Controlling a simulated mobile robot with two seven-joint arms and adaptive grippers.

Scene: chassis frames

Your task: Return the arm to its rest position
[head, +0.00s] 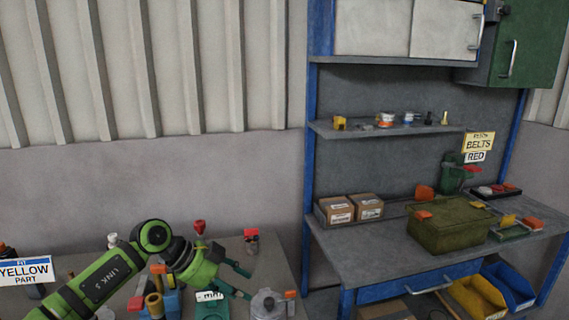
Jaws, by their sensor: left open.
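My left arm, green with dark joints, comes in from the lower left over the left bench. Its left gripper (246,283) points right, with two dark green fingers spread apart. I see no object held between the fingers. A grey round lidded part (268,304) sits just below and right of the fingertips. A green block with a white scale-like label (211,307) is just below the gripper. My right gripper is not in view.
Blue, yellow and red parts (155,303) crowd the bench beside my arm. A yellow part sign (25,270) stands at the far left. A blue-framed workbench (385,247) on the right carries cardboard boxes (340,211) and an olive crate (445,231). Bins sit below.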

